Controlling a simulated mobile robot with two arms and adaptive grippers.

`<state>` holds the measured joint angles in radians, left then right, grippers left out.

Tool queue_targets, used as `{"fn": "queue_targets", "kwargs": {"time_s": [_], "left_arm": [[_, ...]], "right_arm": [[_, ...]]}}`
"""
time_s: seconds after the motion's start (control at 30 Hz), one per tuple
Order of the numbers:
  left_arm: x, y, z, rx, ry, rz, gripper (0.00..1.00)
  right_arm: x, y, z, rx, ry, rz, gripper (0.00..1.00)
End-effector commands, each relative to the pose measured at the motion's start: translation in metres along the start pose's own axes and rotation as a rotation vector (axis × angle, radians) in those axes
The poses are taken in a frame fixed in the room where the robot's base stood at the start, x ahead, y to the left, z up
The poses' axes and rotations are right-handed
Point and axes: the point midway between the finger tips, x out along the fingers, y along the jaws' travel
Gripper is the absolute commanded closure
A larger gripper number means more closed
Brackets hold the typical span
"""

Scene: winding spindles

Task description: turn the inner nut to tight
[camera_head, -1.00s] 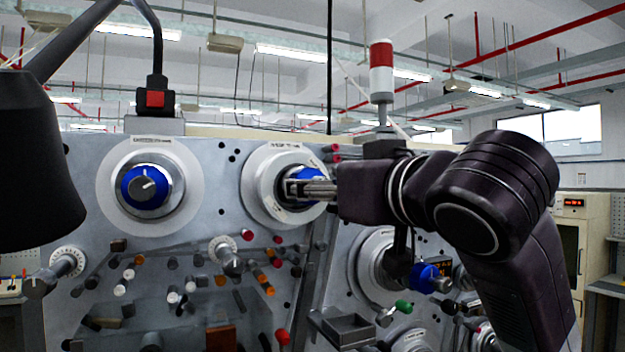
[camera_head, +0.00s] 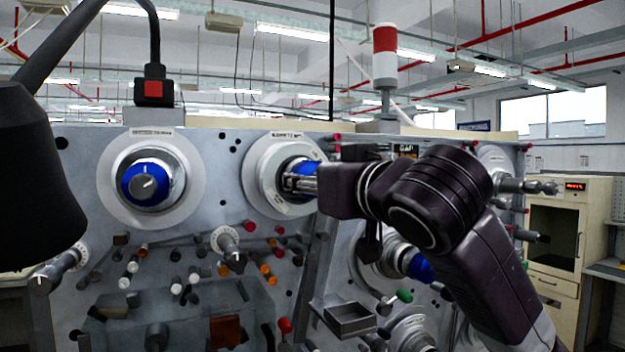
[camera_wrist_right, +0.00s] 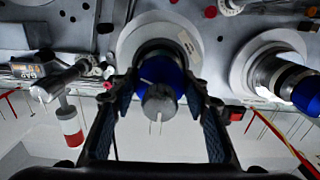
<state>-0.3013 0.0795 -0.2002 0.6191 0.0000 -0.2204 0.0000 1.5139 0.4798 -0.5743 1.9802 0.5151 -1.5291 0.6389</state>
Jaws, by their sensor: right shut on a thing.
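The nut my right gripper holds is a blue collar (camera_head: 307,168) with a grey knob in front, on a spindle with a pale round flange (camera_head: 264,183) on the grey machine panel. In the right wrist view, the blue collar (camera_wrist_right: 172,75) and grey knob (camera_wrist_right: 160,103) sit between the two fingers of my right gripper (camera_wrist_right: 162,90). In the head view, my right gripper (camera_head: 291,183) reaches the nut from the right, its fingers over the front. The knob carries a pale mark. My left gripper is not in view; a dark shape fills the left edge.
A similar blue-collared spindle (camera_head: 148,183) stands to the left, another (camera_head: 418,267) at lower right, partly behind my arm. Below are several coloured pegs, small guide rods and an open metal tray (camera_head: 350,318). A red-and-white signal lamp (camera_head: 385,58) stands on top of the machine.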

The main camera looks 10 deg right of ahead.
Motion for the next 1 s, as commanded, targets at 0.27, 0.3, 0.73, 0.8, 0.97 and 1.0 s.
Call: {"fn": "queue_targets", "kwargs": {"time_s": [0.27, 0.3, 0.73, 0.8, 0.97, 1.0], "left_arm": [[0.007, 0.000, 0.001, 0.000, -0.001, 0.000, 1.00], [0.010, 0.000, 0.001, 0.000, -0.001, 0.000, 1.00], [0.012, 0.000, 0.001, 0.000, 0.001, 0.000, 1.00], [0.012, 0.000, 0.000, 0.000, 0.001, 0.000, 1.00], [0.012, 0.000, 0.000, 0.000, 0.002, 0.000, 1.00], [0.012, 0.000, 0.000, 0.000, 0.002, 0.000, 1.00]], "right_arm": [[0.000, -0.001, 0.002, 0.051, 0.001, -0.002, 0.82], [0.000, -0.001, 0.002, 0.077, 0.002, -0.002, 0.82], [0.000, 0.000, -0.001, 0.134, 0.001, -0.001, 0.49], [0.000, 0.000, 0.000, 0.134, 0.001, -0.001, 0.41], [0.000, 0.000, 0.000, 0.133, 0.001, 0.000, 0.40], [0.000, 0.000, 0.000, 0.133, 0.000, 0.000, 0.40]]}}
